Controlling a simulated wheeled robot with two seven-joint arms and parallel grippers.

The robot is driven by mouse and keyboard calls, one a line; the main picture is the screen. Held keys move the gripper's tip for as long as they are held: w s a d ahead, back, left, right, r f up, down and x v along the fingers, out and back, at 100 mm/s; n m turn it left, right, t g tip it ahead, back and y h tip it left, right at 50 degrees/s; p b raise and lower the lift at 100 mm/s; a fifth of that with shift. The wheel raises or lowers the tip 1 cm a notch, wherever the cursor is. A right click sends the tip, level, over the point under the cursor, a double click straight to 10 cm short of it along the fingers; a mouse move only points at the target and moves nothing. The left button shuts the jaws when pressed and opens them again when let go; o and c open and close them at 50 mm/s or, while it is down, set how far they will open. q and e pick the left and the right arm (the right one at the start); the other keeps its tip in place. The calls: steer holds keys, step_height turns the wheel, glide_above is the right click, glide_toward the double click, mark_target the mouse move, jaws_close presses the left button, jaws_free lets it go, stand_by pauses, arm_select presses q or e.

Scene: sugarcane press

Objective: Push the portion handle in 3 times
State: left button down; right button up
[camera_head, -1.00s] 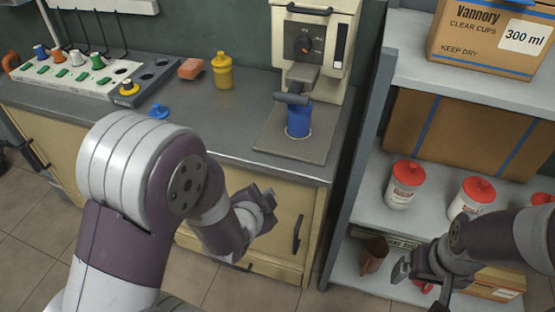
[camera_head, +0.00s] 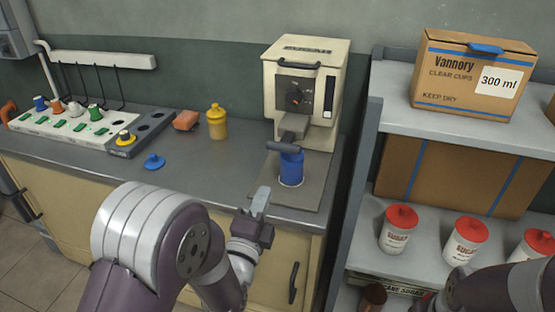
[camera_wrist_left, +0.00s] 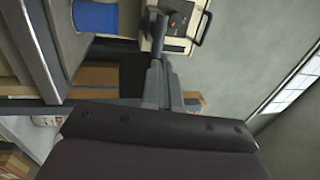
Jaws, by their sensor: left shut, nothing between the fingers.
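The cream press (camera_head: 303,85) stands at the back right of the counter. Its grey portion handle (camera_head: 284,147) sticks out at the front with a crossbar, and a blue cup (camera_head: 291,172) stands below it on the drip plate. My left gripper (camera_head: 262,195) is shut and empty, in front of the counter edge, below and short of the handle, apart from it. In the left wrist view the gripper (camera_wrist_left: 160,80) points toward the handle (camera_wrist_left: 159,30), with the blue cup (camera_wrist_left: 97,15) to the left. My right arm shows at the lower right; its fingertips are out of the picture.
A shelf (camera_head: 455,110) with boxes and red-lidded jars (camera_head: 398,229) stands to the right. A cupboard handle (camera_head: 293,283) sticks out below the counter.

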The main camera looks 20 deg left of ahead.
mark_target(282, 150)
arm_select(q)
steer(key=w, duration=0.3)
steer(key=w+r, duration=0.1)
steer(key=w, duration=0.3)
steer(key=w+r, duration=0.1)
steer(key=w, duration=0.3)
steer(key=shift+d+r+p, duration=0.1)
steer(key=shift+d+p, duration=0.1)
steer(key=shift+p, duration=0.1)
steer(key=shift+w+b, duration=0.3)
steer(key=shift+w, duration=0.05)
steer(key=w+b, duration=0.1)
steer(key=w, duration=0.1)
steer(key=shift+w, duration=0.55)
steer(key=shift+r, duration=0.15)
